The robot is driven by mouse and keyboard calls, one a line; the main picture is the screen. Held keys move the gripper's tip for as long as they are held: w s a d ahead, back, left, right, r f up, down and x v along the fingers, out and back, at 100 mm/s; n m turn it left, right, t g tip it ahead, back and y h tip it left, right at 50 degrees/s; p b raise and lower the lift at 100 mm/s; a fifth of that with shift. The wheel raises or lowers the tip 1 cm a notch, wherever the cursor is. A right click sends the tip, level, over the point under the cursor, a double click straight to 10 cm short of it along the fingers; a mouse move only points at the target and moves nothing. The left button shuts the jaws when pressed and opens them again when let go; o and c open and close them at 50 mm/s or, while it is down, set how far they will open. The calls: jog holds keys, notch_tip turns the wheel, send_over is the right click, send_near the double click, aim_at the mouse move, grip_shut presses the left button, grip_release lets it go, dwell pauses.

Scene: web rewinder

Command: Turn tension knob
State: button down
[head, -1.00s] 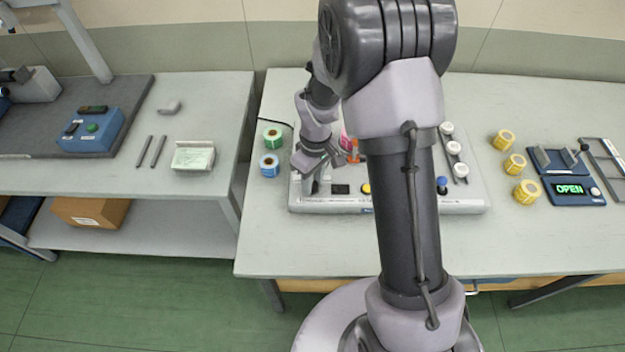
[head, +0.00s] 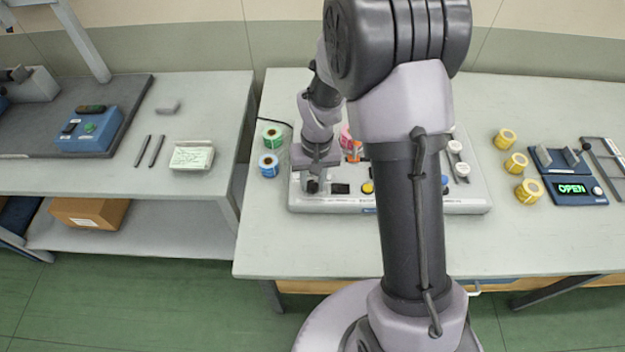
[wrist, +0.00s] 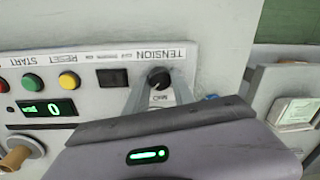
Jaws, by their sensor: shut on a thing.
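The black tension knob (wrist: 158,78) sits on the light grey rewinder panel beside the upside-down TENSION label (wrist: 150,54). My gripper (wrist: 159,84) has one grey finger on each side of the knob and is shut on it. In the head view my gripper (head: 312,187) is down at the left end of the rewinder (head: 440,203). The knob is mostly hidden there. The knob's pointer direction is hard to make out. A small green display (wrist: 45,109) on the panel shows 0.
Yellow (wrist: 69,80), green (wrist: 32,82) and red buttons line the panel near a dark square window (wrist: 112,78). Green (head: 272,138) and blue (head: 269,164) rolls stand left of the rewinder. Yellow rolls and a device reading OPEN (head: 572,189) are to the right. The front table strip is clear.

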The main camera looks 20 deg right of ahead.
dwell(0.3)
jog(key=c, duration=1.1)
grip_release()
jog(key=shift+o, duration=0.2)
jog(key=shift+r, duration=0.15)
notch_tip(320, 180, up, 17)
jog(key=d+p, duration=0.1)
jog(key=p, duration=0.5)
jog(key=shift+s, duration=0.1)
